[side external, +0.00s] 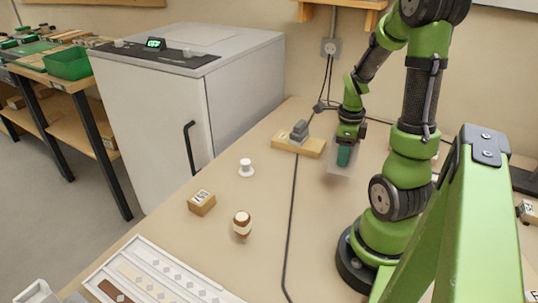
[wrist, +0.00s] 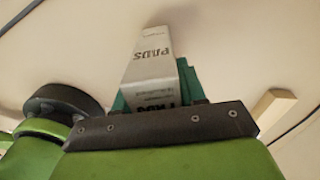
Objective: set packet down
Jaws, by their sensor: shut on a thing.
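The packet (wrist: 150,55) is white and box-like, with "PADS" printed on it. In the wrist view it sticks out from between the teal fingers of my gripper (wrist: 155,98), which is shut on it. In the side view my gripper (side external: 344,156) points down over the right part of the bench. The packet (side external: 339,174) shows there as a pale shape at the fingers, close to the bench top. I cannot tell whether its lower end touches the bench.
A wooden board with a grey fixture (side external: 299,140) lies just left of my gripper. A white spool (side external: 246,168), small box (side external: 202,202), brown-and-white jar (side external: 242,224) and white tray (side external: 150,275) sit further left and nearer. A dark cable (side external: 291,220) crosses the bench. A grey cabinet (side external: 160,125) stands behind.

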